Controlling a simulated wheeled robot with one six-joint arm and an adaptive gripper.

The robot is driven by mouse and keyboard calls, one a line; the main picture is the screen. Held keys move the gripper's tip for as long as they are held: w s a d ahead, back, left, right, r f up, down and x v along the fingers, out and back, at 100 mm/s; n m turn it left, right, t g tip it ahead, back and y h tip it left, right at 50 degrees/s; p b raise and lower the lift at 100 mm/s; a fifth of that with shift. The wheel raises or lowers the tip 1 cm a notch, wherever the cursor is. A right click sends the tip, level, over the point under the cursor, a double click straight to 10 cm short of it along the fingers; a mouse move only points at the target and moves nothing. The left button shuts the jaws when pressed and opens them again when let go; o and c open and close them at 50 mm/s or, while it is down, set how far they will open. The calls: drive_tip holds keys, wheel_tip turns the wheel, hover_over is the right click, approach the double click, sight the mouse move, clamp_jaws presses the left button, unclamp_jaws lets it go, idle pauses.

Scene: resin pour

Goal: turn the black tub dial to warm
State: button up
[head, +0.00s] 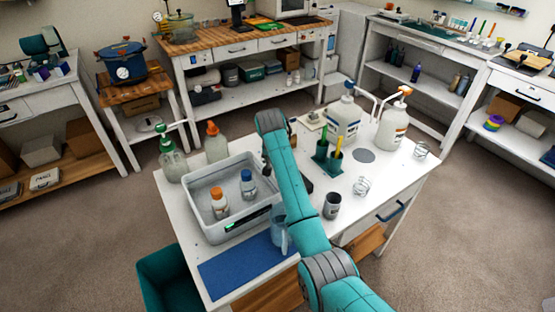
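The tub (205,232) is a light grey, open rectangular box at the left of the white table in the head view. An orange-capped bottle (219,204) and a blue-capped bottle (248,184) stand inside it. Its front wall bears a dark panel with a small green-lit display (230,224). I cannot make out the black dial; my teal arm crosses just right of the panel and may hide it. My arm rises from the lower right to a grey joint beyond the tub's right side. I cannot make out my gripper or its fingers.
A blue mat (235,270) lies in front of the tub, with a clear bluish vessel (280,238) near its right end. A dark cup (332,205), a green holder (326,160) and white pump bottles (392,125) stand right of my arm.

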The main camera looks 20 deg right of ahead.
drive_tip(key=shift+r, duration=0.15)
drive_tip(key=v, duration=1.1)
drive_tip(key=shift+s+r, duration=0.2)
drive_tip(key=shift+r, duration=0.1)
drive_tip(key=shift+a, duration=0.1)
